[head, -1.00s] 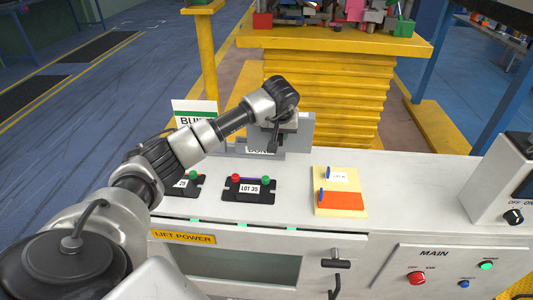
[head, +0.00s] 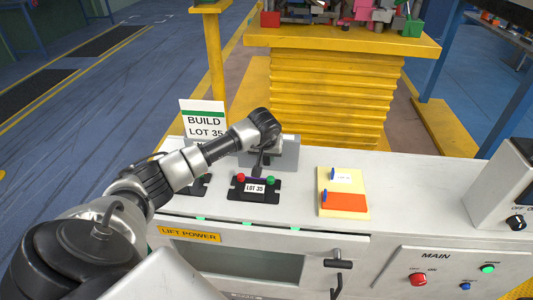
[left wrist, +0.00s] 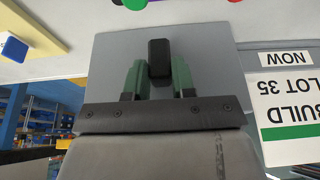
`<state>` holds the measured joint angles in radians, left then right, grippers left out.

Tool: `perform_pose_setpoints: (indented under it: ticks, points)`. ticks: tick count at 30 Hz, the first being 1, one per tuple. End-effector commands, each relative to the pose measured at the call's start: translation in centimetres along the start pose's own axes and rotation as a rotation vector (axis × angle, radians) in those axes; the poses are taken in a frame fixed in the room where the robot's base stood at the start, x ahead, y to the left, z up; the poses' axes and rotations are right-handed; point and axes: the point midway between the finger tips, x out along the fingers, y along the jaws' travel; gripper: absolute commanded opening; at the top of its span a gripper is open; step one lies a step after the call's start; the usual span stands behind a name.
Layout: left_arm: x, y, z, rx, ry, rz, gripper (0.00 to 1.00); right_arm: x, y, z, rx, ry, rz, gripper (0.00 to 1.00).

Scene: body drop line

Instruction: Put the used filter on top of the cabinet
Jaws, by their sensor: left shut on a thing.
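A flat grey plate (head: 288,155), which I take to be the used filter, has a black handle that shows in the left wrist view (left wrist: 158,58). My left gripper (head: 259,160) is shut on this handle, with its green fingers on either side. The plate is at the far edge of the white cabinet top (head: 415,190), partly hidden by my arm. I cannot tell whether it touches the surface. My right gripper is not in view.
A "BUILD LOT 35" card (head: 204,120) stands left of the plate. Black button blocks (head: 255,198) and a yellow and orange board (head: 343,203) lie on the cabinet top. A yellow lift table (head: 325,100) stands behind. The cabinet top right of the board is clear.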

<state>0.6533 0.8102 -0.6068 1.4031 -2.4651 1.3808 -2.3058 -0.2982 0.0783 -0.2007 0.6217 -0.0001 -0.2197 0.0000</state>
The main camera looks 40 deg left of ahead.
Motion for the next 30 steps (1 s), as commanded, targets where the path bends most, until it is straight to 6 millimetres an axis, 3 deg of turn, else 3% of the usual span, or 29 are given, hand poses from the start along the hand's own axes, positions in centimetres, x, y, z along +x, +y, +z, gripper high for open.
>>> perform_pose_setpoints:
  ticks: [2, 3, 7, 19, 30]
  points:
    - [0.3, 0.0, 0.1, 0.0, 0.001, 0.0, 0.0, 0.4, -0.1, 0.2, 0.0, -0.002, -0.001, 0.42]
    - [0.2, 0.0, 0.1, 0.0, 0.0, 0.0, 0.31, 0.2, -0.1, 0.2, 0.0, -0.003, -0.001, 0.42]
    - [0.2, 0.0, 0.1, 0.0, 0.0, 0.0, 0.51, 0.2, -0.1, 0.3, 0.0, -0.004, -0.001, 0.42]
    - [-0.7, 0.0, -0.1, 0.0, 0.003, -0.001, 0.51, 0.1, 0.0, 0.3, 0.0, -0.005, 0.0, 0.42]
    - [-8.2, 0.0, -0.1, 0.0, 0.006, 0.0, 0.51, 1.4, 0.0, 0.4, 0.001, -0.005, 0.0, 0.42]
